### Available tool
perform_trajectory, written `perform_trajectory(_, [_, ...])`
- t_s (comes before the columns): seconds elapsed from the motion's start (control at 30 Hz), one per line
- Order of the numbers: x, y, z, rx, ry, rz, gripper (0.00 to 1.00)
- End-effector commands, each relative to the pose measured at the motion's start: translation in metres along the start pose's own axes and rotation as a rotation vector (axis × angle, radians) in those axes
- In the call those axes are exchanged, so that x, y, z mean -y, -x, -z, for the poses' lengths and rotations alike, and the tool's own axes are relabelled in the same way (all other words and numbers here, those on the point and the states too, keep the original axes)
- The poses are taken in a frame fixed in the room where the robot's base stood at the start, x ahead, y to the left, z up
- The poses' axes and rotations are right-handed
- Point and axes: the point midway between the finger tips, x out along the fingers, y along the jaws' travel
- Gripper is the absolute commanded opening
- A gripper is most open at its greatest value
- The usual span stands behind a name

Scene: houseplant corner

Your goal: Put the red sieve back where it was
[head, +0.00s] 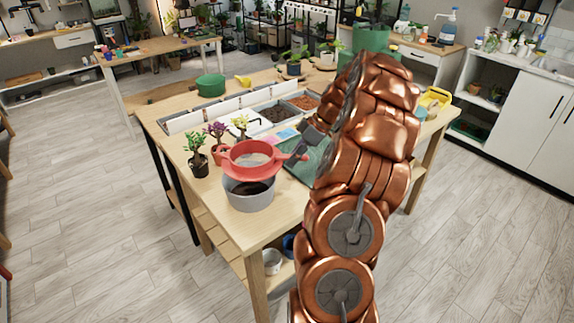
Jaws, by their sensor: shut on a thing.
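The red sieve (240,168) is in the head view, near the front left of the wooden potting table. It is over the mouth of a grey pot (250,199), whose dark inside shows below its rim. I cannot tell whether the sieve touches the pot. My gripper (298,152) is at the sieve's right side, shut on it at the handle end. My copper-coloured arm hides the right part of the table and some of the gripper.
Small potted plants (197,165) stand close to the sieve's left. A yellow item (435,99) is at the right. The table's front left corner is bare.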

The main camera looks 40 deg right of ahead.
Motion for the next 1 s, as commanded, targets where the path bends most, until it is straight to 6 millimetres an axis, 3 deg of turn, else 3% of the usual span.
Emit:
perform_trajectory(0.33, [0.008, -0.013, 0.016, 0.001, 0.001, 0.003, 0.0])
perform_trajectory(0.6, [0.001, -0.04, -0.002, 0.0, 0.0, 0.002, 0.0])
perform_trajectory(1.0, [-0.001, -0.044, -0.005, 0.0, 0.002, 0.0, 0.0])
